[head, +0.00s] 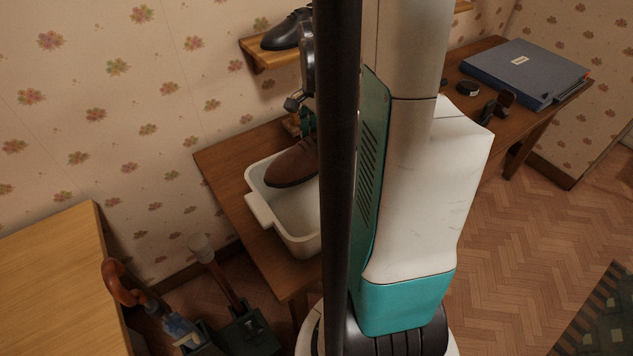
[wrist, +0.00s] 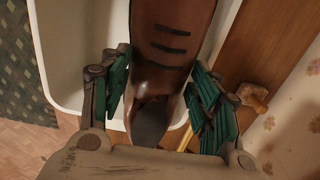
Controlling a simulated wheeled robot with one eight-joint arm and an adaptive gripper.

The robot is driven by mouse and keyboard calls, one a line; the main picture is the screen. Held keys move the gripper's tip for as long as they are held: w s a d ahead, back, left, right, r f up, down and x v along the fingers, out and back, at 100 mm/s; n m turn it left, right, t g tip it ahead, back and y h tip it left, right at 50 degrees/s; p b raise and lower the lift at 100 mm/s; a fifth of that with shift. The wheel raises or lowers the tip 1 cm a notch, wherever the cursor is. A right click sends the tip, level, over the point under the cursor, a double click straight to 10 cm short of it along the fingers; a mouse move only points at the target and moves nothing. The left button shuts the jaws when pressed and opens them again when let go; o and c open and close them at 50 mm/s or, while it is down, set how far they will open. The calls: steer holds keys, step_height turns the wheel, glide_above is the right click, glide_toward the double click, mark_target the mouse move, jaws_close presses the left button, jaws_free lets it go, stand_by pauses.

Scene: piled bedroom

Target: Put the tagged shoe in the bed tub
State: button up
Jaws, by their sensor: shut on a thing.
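A brown shoe (head: 292,165) hangs toe-down over the white tub (head: 259,207) in the head view, partly behind my column. The shoe (wrist: 172,42) also runs up the middle of the wrist view, with dark laces; no tag shows on it. My gripper (wrist: 157,68) is shut on the shoe near its heel, with green fingers on both sides. In the head view only a part of my gripper shows above the shoe. The tub (wrist: 60,50) lies below the shoe in the wrist view. I cannot tell whether the shoe touches the tub.
The tub stands on a brown wooden table (head: 222,165) by the wall. A dark shoe (head: 285,30) sits on a wall shelf (head: 270,57) above. A blue box file (head: 522,70) lies on a desk at right. Tools in dark holders (head: 243,335) stand at lower left.

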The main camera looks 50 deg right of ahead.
step_height(320, 180, down, 15)
steer(key=b, duration=0.4)
steer(key=shift+r+b, duration=0.2)
steer(key=shift+b, duration=0.15)
steer(key=shift+f, duration=0.2)
steer(key=o, duration=1.5)
steer(key=shift+r, duration=0.1)
step_height(320, 180, up, 12)
steer(key=p, duration=0.4)
steer(key=shift+r, duration=0.15)
